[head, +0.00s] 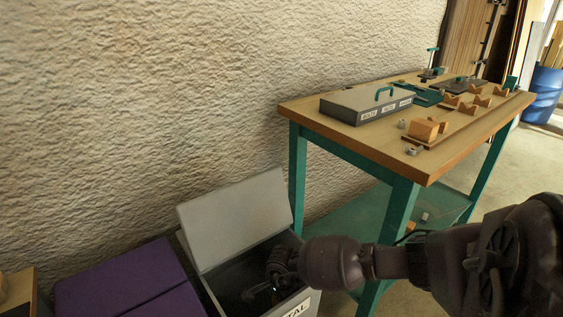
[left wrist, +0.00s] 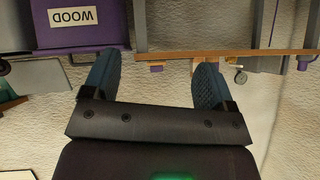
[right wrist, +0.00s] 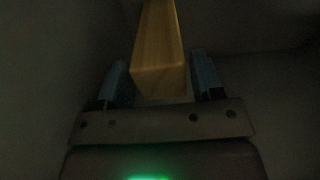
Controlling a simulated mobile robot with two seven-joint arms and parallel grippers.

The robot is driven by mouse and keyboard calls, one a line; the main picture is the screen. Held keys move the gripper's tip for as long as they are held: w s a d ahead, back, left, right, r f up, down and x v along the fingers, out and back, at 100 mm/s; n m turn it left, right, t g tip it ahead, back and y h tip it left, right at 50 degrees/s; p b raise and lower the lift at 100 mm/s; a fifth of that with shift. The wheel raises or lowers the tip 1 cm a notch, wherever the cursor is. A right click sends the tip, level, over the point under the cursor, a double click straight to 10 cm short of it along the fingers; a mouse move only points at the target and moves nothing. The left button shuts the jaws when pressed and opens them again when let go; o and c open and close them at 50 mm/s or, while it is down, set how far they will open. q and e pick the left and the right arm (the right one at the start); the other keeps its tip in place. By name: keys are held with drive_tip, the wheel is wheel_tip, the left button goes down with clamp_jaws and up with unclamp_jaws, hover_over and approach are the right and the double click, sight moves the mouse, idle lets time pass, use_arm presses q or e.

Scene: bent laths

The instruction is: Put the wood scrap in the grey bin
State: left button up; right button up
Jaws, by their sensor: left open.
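The wood scrap (right wrist: 160,55), a long pale squared piece, shows in the right wrist view, lengthwise between the fingers of my right gripper (right wrist: 159,62). The fingers flank it closely, and the dark walls around it look like the inside of a bin. In the head view my right gripper (head: 282,278) is down inside the grey bin (head: 236,218), whose lid stands open; the scrap is hidden there. The bin's front label ends in "TAL". My left gripper (left wrist: 158,62) is open and empty in the left wrist view.
A purple bin (head: 130,282) with its lid down stands left of the grey bin; its label reads WOOD in the left wrist view (left wrist: 78,35). A workbench (head: 300,110) on teal legs stands to the right, carrying a lidded case (head: 350,105) and wooden pieces.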

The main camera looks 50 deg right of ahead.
drive_tip(key=shift+o, duration=0.9)
drive_tip(key=shift+r, duration=0.1)
drive_tip(key=shift+r, duration=0.2)
drive_tip(key=r, duration=0.2)
drive_tip(key=r+p, duration=0.1)
drive_tip(key=r, duration=0.1)
drive_tip(key=r+p, duration=0.1)
drive_tip(key=r, duration=0.1)
drive_tip(key=shift+w, duration=0.25)
use_arm(q)
drive_tip(key=shift+s+a+r+n+g+p, duration=0.25)
drive_tip(key=shift+s+a+n+g+p, duration=0.2)
drive_tip(key=shift+s+p, duration=0.45)
use_arm(e)
drive_tip(key=shift+s+r, duration=0.15)
drive_tip(key=shift+r, duration=1.3)
drive_tip(key=shift+s+r, duration=0.1)
drive_tip(key=shift+r, duration=1.35)
use_arm(q)
drive_tip(key=shift+w+r, duration=0.1)
drive_tip(key=shift+w, duration=0.25)
use_arm(e)
drive_tip(key=shift+r, duration=0.1)
